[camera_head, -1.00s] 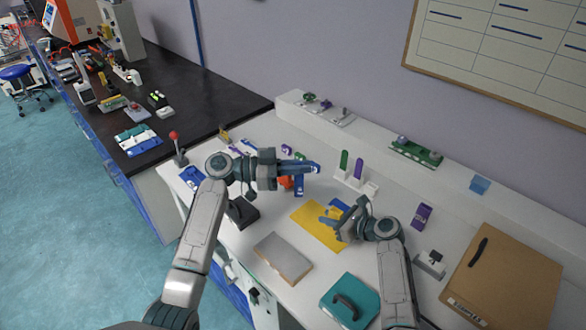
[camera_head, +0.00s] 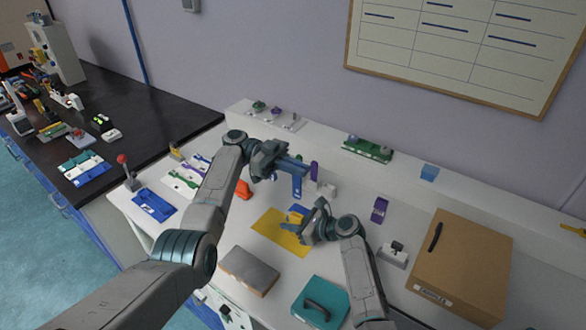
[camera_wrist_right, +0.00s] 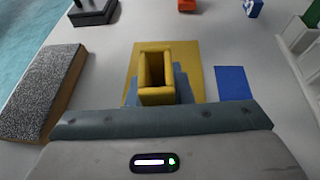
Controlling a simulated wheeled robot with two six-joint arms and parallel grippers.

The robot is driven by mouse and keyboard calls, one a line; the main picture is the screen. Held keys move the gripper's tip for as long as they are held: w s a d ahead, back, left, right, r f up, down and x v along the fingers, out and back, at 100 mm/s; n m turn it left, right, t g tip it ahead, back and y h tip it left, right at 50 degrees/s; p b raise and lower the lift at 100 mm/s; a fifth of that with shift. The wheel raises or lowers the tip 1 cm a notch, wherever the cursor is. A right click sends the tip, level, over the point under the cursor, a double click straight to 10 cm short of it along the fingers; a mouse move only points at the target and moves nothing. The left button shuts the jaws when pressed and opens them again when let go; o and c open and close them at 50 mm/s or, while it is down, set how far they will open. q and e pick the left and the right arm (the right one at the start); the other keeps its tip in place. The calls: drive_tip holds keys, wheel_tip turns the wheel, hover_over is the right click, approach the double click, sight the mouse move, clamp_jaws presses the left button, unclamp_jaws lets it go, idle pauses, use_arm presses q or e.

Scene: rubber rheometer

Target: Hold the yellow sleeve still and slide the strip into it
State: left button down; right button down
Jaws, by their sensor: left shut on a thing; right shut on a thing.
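The yellow sleeve (camera_wrist_right: 153,75) is a hollow rectangular tube with its open mouth facing up in the right wrist view. My right gripper (camera_head: 302,219) is shut on it over the yellow mat (camera_head: 272,236); little of the sleeve shows in the head view. My left gripper (camera_head: 285,162) is shut on a blue strip (camera_head: 298,184), which hangs down from the fingers. The strip is apart from the sleeve, higher and farther back in the head view. The strip's upper part is hard to tell from the fingers.
A grey block (camera_head: 249,270), a teal case (camera_head: 321,301) and a cardboard box (camera_head: 464,268) stand around the right arm. A blue pad (camera_wrist_right: 232,83) lies beside the mat.

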sight(297, 198)
drive_tip(key=shift+f, duration=0.1)
use_arm(q)
drive_tip(key=shift+f, duration=2.9)
drive_tip(key=shift+w+f, duration=0.1)
drive_tip(key=shift+f, duration=0.2)
idle(1.4)
idle(1.4)
idle(0.9)
use_arm(e)
drive_tip(key=c, duration=1.2)
unclamp_jaws()
